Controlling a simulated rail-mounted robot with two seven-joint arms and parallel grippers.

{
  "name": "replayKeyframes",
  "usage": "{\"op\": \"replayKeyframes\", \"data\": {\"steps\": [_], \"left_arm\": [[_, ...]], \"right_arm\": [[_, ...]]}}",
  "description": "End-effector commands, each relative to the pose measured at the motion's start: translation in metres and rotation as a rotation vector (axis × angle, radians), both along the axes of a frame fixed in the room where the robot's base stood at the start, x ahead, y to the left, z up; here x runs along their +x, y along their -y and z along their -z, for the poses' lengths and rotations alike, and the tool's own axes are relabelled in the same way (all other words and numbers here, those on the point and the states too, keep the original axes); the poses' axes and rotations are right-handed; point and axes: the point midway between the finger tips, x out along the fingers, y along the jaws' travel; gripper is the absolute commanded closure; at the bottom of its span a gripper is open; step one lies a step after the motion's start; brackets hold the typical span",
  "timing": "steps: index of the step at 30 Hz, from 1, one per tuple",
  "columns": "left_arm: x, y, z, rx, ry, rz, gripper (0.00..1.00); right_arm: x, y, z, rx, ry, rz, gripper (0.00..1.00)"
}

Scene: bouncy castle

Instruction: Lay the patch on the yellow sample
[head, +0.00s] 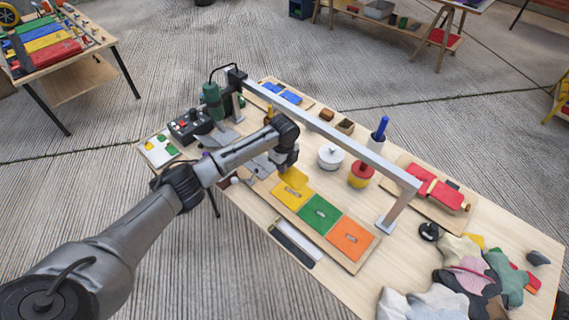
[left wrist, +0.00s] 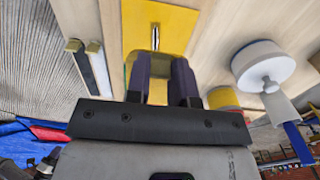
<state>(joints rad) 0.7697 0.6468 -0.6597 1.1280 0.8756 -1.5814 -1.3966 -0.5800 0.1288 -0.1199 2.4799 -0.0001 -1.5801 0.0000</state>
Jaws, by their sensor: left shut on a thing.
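The yellow sample (head: 287,197) lies at the left end of a board, beside a green sample (head: 319,214) and an orange sample (head: 350,239). A small slit-like mark shows on it in the left wrist view (left wrist: 155,38). My left gripper (head: 284,166) is shut on a yellow patch (head: 296,178), right at the far edge of the yellow sample. In the left wrist view, yellow shows between the dark fingers (left wrist: 161,85). I cannot tell whether the patch touches the sample. My right gripper is not in view.
A grey metal bar frame (head: 330,132) spans the table behind the samples. A white lidded pot (head: 331,157) and a red-yellow pot (head: 361,175) stand behind them. Dark and white strips (head: 295,242) lie in front. Fabric scraps (head: 465,280) pile at the right.

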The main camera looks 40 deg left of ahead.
Motion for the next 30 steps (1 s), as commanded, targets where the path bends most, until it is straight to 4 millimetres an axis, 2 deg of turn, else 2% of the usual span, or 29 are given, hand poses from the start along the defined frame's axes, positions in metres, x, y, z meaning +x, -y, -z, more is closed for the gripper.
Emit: {"op": "replayKeyframes", "data": {"steps": [8, 19, 30], "left_arm": [[0.000, 0.000, 0.022, 0.000, 0.000, -0.001, 1.00], [0.000, 0.000, 0.061, 0.001, 0.000, -0.002, 1.00], [0.000, 0.000, 0.086, 0.000, -0.001, -0.002, 1.00]], "right_arm": [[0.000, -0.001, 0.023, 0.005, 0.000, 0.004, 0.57], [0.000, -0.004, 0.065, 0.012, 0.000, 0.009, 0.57], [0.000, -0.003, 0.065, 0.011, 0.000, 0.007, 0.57]]}}
